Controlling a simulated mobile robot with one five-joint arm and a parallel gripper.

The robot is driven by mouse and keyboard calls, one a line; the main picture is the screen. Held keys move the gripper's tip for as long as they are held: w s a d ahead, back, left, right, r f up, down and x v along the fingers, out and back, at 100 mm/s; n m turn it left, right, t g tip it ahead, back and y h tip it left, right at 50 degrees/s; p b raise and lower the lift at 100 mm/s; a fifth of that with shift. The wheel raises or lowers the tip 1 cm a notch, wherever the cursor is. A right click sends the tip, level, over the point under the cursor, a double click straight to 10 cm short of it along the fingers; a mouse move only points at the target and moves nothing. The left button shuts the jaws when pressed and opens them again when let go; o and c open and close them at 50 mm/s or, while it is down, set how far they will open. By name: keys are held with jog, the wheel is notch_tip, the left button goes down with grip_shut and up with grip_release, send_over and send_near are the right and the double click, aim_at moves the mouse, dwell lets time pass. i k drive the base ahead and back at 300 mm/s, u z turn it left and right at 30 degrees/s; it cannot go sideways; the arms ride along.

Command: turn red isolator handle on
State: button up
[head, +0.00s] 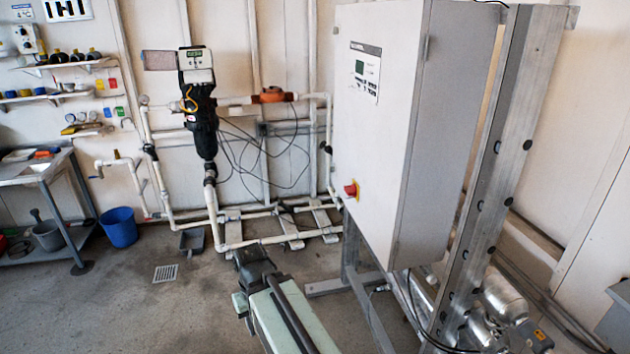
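The red isolator handle (351,189) is a small red knob on a yellow plate. It sits low on the front face of the pale grey control cabinet (375,140), near its left edge. It is too small to tell which position it is turned to. My arm shows at the bottom centre as a pale green link with a dark joint, below and left of the handle and apart from it. I cannot make out my gripper's fingers, and nothing of mine touches the handle.
The cabinet stands on a metal frame (470,190) at right. White pipes and a black device (200,110) run along the back wall. A blue bucket (119,227) and a grey cart (40,172) stand at left.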

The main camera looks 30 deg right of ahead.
aim_at(352, 190)
jog(key=u, duration=0.4)
jog(key=i, duration=1.35)
jog(key=u, duration=0.05)
jog(key=k, duration=0.7)
jog(key=u, duration=0.3)
jog(key=i, duration=0.7)
jog(key=z, duration=0.15)
